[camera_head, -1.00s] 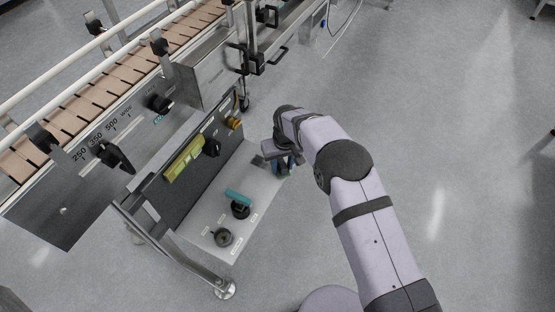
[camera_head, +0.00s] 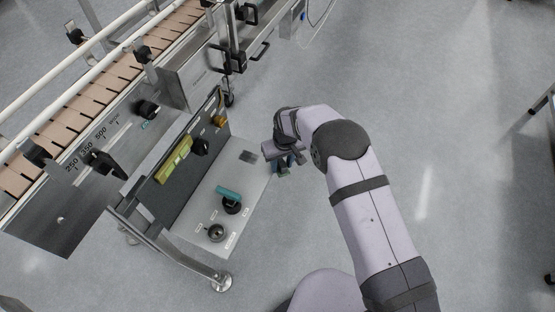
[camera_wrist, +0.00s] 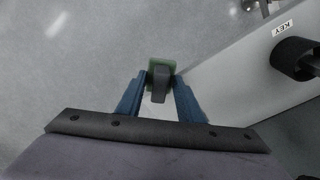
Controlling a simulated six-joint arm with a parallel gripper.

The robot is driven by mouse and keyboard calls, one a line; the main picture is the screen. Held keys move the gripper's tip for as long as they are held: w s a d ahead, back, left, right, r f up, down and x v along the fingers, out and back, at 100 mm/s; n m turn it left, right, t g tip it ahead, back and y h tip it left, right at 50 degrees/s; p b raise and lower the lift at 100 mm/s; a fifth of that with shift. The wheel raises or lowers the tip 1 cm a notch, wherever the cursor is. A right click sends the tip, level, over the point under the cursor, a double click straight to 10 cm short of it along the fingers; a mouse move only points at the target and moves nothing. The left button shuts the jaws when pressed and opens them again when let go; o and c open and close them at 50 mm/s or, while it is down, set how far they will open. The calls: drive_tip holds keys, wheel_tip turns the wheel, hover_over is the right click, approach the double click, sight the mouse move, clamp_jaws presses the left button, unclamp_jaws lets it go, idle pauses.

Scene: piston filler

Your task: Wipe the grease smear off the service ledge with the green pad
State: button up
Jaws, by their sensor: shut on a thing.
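My gripper (camera_head: 285,168) is just off the right edge of the grey service ledge (camera_head: 212,190), over the floor in the head view. In the wrist view its blue fingers (camera_wrist: 161,82) are shut on the dark grip of the green pad (camera_wrist: 158,64). The pad's green rim shows around the grip. The pad appears beside the ledge edge, not on it; its underside is hidden. A dark grey patch (camera_head: 248,156), seemingly the grease smear, lies on the ledge near its far right corner.
On the ledge are a teal-handled black knob (camera_head: 230,203) and a grey round fitting (camera_head: 215,232). A dark upright panel behind carries a yellow-green bar (camera_head: 174,161) and a black knob (camera_head: 200,146). A black knob (camera_wrist: 292,58) stands near the KEY label.

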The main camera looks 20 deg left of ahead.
drive_tip(key=shift+d, duration=0.1)
drive_tip(key=shift+d+r+p, duration=0.1)
drive_tip(key=shift+d+p, duration=0.5)
drive_tip(key=shift+d, duration=0.2)
drive_tip(key=shift+d+f, duration=0.2)
drive_tip(key=shift+d, duration=0.5)
drive_tip(key=shift+p, duration=0.3)
wheel_tip(320, 180, up, 6)
drive_tip(key=p, duration=0.4)
wheel_tip(320, 180, up, 3)
drive_tip(key=p, duration=0.2)
drive_tip(key=shift+p, duration=0.3)
